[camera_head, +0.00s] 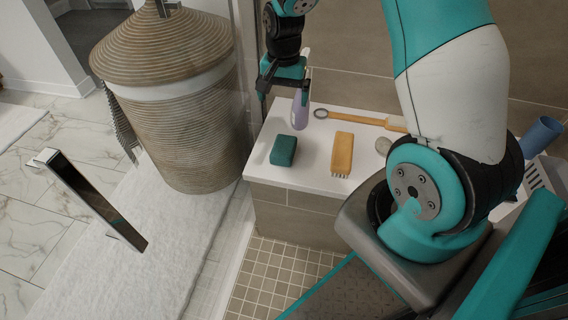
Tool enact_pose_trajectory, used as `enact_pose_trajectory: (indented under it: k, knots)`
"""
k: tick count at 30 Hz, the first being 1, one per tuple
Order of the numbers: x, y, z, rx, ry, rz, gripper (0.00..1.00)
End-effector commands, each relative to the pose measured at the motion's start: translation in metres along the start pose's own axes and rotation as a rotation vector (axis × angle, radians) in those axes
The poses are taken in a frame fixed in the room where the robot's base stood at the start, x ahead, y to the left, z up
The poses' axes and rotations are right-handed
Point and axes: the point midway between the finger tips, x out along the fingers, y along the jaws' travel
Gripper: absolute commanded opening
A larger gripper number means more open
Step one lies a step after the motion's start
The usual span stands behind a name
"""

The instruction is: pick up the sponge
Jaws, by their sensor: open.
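A dark green block (283,150), which looks like the sponge, lies on the left part of a white ledge (312,177). My gripper (284,90) is open and empty. It points down and appears above and behind the green block in the picture, apart from it. A lavender bottle (300,112) stands just behind and partly hidden by my gripper. How high my gripper is above the ledge is hard to tell.
A yellow-orange brush (342,153) lies right of the green block. A long-handled wooden brush (360,118) and a round grey stone-like piece (383,145) lie behind and beside it. A wicker basket (180,120) stands left, near a metal handle (90,198). A blue cup (540,135) is far right.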

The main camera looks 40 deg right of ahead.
Motion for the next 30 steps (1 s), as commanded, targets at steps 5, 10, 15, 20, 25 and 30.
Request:
enact_pose_trajectory:
  k: [5,10,15,20,25,30]
  knots:
    - [0.028,0.004,-0.005,0.029,0.000,0.010,0.99]
    - [0.067,0.004,-0.004,0.027,-0.001,0.011,0.99]
    - [0.104,0.004,-0.004,0.025,-0.001,0.010,0.99]
    - [0.125,0.004,-0.004,0.024,0.001,0.008,0.99]
    - [0.133,0.003,-0.004,0.024,0.002,0.008,0.99]
    - [0.153,0.003,-0.002,0.023,0.000,0.009,0.99]
